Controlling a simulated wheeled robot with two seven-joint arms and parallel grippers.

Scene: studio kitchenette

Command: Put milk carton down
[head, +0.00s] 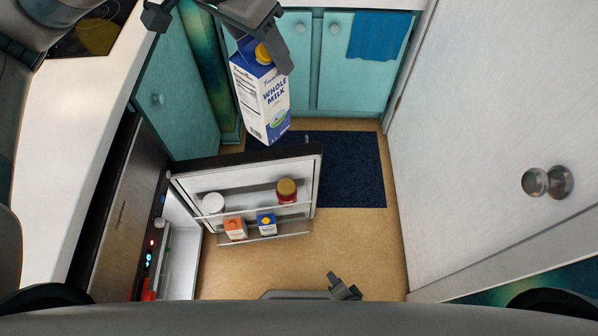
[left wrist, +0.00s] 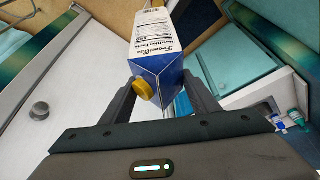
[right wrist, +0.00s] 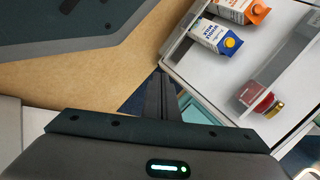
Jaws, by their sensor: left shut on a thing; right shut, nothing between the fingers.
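A white and blue milk carton (head: 262,98) with a yellow cap hangs in the air in the head view, above the open fridge door. My left gripper (head: 268,50) is shut on its top end. The carton (left wrist: 158,45) also shows between the fingers of my left gripper (left wrist: 165,98) in the left wrist view. My right gripper (head: 345,287) is low in the head view, near the floor in front of the open door. In the right wrist view the fingers of my right gripper (right wrist: 160,85) are together and empty.
The open fridge door (head: 245,172) holds a white-lidded container (head: 213,204), a red jar (head: 287,191), an orange-topped carton (head: 235,228) and a small blue carton (head: 267,223). A white counter (head: 65,130) runs along the left, bare in its middle. A white door (head: 490,110) stands right. A dark mat (head: 352,170) lies on the floor.

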